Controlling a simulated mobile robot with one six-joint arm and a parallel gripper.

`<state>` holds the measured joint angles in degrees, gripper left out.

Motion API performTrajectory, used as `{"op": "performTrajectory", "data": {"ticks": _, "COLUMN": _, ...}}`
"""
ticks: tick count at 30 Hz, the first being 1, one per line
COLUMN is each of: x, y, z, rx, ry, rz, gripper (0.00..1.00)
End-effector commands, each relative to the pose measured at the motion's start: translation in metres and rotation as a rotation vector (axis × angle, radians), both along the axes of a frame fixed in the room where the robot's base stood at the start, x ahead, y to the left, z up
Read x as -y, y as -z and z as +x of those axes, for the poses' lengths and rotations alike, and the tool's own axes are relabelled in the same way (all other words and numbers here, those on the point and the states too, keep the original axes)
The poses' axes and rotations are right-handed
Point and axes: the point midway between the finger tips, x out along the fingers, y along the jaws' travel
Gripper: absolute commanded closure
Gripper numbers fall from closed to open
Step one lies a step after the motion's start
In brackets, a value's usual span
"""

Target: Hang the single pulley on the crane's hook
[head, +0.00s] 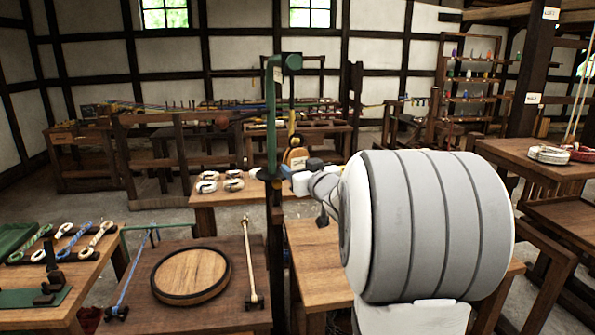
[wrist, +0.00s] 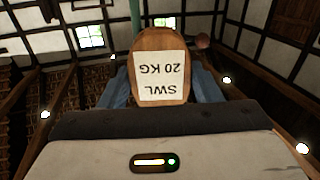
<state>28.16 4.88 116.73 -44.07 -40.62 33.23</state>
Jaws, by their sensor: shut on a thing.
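The single pulley (head: 295,155) is a small wooden block with a pale face, held at the end of my arm beside the crane's post. In the wrist view the pulley (wrist: 161,52) shows an upside-down "SWL 20 KG" label. My gripper (wrist: 162,95) is shut on it, with blue fingers on both sides. The green crane (head: 271,115) stands upright on a dark post, with a short arm at its top. The crane's hook (head: 294,139) appears to hang just above the pulley; I cannot tell whether they touch. The green post also shows behind the pulley in the wrist view (wrist: 135,14).
A bench (head: 207,198) with several pale rope coils stands behind the crane. A round wooden board (head: 190,273) lies on the left front table, between two rods. Rope samples (head: 67,238) lie at far left. A table (head: 313,262) stands under my arm.

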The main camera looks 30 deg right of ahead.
Motion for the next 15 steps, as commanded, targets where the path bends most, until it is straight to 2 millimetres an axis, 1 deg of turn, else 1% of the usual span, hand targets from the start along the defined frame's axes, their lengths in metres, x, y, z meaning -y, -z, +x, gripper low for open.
{"op": "performTrajectory", "data": {"ticks": 7, "x": 0.003, "y": -0.001, "z": 0.013, "rx": 0.004, "ry": -0.001, "rz": -0.001, "gripper": 0.73}}
{"op": "performTrajectory", "data": {"ticks": 15, "x": 0.005, "y": 0.004, "z": 0.024, "rx": 0.005, "ry": -0.001, "rz": -0.001, "gripper": 0.73}}
